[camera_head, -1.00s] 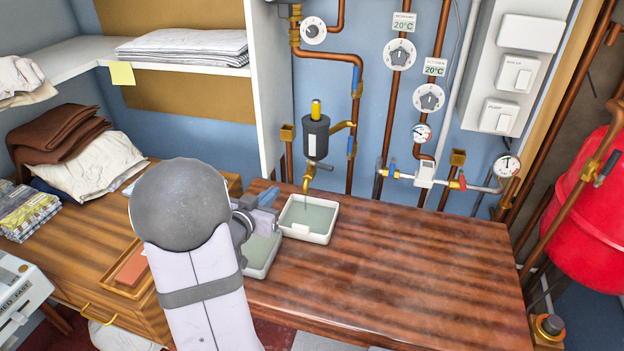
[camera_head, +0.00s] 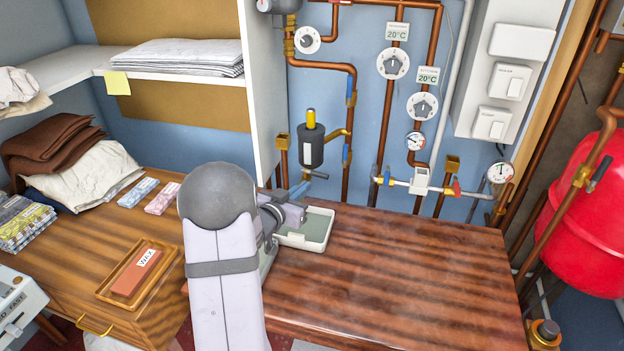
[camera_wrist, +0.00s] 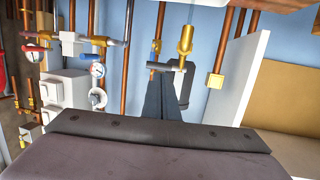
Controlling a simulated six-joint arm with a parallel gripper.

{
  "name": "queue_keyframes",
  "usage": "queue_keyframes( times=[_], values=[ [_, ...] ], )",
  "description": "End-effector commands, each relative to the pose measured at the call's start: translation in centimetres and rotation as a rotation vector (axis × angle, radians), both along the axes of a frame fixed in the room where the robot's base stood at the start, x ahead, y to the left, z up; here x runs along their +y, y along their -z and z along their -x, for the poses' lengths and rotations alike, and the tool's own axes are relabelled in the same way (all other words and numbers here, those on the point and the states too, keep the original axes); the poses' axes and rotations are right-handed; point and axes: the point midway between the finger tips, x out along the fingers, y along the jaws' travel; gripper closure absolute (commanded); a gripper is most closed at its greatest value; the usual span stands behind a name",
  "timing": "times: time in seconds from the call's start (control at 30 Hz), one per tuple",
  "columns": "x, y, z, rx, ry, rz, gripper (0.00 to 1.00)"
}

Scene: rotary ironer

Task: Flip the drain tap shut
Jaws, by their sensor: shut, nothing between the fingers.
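The drain tap hangs under a dark grey pot (camera_head: 311,150) on the back wall. Its dark lever (camera_head: 318,175) sticks out to the right below the pot in the head view. In the wrist view, which is turned over, the tap's brass spout (camera_wrist: 185,42) points up from the grey pot (camera_wrist: 186,82). My gripper (camera_head: 302,188) is shut and empty, with its tips close by the tap. In the wrist view my gripper's dark fingers (camera_wrist: 160,78) reach up beside the pot. I cannot tell whether they touch the lever. The spout is mostly hidden in the head view.
A white tray (camera_head: 319,238) stands on the bench under the tap, partly behind my wrist. Copper pipes, dials and a valve manifold (camera_head: 420,181) line the wall to the right. A white cabinet side (camera_head: 262,80) stands close on the left. The right bench top (camera_head: 410,265) is clear.

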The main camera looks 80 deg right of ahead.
Motion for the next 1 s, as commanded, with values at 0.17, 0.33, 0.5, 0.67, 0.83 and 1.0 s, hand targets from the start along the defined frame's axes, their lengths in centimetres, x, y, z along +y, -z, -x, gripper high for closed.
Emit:
queue_keyframes(
  times=[0.17, 0.33, 0.5, 0.67, 0.83, 1.0],
  values=[
    [-2.9, 0.4, 0.6, 0.001, 0.001, 0.0, 1.0],
    [-4.6, 0.9, 0.9, 0.001, 0.0, -0.001, 1.0],
    [-5.5, 1.1, 1.0, 0.001, -0.001, 0.0, 1.0],
    [-5.7, 1.1, 1.1, 0.001, -0.001, 0.001, 1.0],
    [-5.7, 1.1, 1.1, 0.001, -0.001, 0.0, 1.0],
    [-6.1, 1.4, 1.4, 0.0, 0.001, 0.001, 1.0]
  ],
)
